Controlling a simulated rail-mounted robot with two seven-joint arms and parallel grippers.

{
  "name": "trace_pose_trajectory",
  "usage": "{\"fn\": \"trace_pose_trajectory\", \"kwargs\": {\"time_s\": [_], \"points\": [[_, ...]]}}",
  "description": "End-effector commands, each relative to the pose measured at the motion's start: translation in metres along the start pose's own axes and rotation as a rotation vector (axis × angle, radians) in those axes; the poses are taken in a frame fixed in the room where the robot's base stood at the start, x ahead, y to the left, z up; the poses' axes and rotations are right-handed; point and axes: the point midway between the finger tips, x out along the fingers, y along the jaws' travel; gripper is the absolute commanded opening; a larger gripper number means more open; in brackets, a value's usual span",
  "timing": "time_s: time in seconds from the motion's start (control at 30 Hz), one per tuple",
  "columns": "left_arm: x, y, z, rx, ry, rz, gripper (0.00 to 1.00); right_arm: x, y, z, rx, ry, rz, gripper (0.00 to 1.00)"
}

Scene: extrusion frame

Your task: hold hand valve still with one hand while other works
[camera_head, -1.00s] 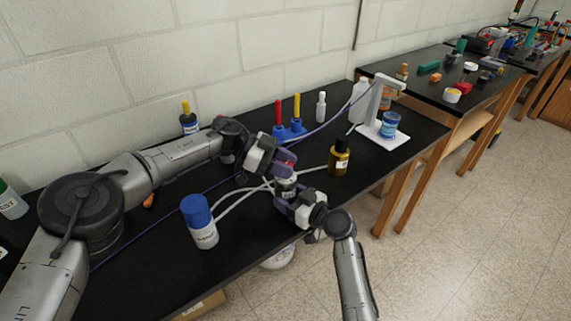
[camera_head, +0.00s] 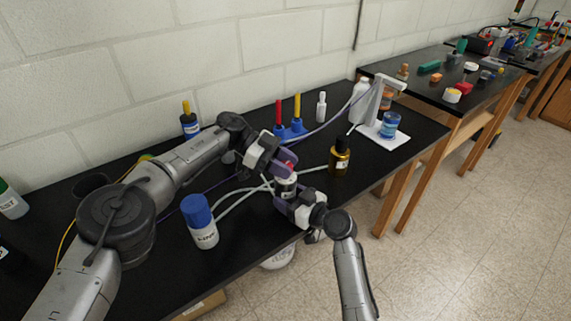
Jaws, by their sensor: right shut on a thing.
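The hand valve (camera_head: 287,185) is a small grey-white body with tubing running to it and a bit of red (camera_head: 289,166) on top, over the black bench. My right gripper (camera_head: 284,195) is shut on the valve body from the front right. My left gripper (camera_head: 285,165) is at the red top, above the right one. Its fingers hide most of the red part, and I cannot tell whether they are closed on it. Pale tubes (camera_head: 240,193) run from the valve to the left, and one (camera_head: 313,169) runs right.
A blue-capped white bottle (camera_head: 202,222) stands left of the valve, and a dark amber bottle (camera_head: 340,157) stands to the right. A blue holder with red and yellow tools (camera_head: 291,132) is behind. A white stand (camera_head: 383,136) with a blue jar is at the back right.

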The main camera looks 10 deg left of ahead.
Motion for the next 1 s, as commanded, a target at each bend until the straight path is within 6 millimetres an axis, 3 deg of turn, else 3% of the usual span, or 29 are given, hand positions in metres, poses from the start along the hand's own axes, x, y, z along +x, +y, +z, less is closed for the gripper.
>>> {"fn": "trace_pose_trajectory", "kwargs": {"time_s": [0.27,0.57,1.0], "points": [[0.001,0.000,-0.001,0.000,0.001,0.001,0.63,0.000,0.000,0.001,0.001,-0.002,0.000,0.47],[-0.001,0.000,-0.004,0.001,0.001,0.001,0.63,0.000,0.000,0.001,0.001,-0.001,0.001,0.47],[-0.027,0.000,-0.066,0.003,0.000,0.000,0.63,0.000,0.001,0.001,0.001,-0.001,0.001,0.47]]}}
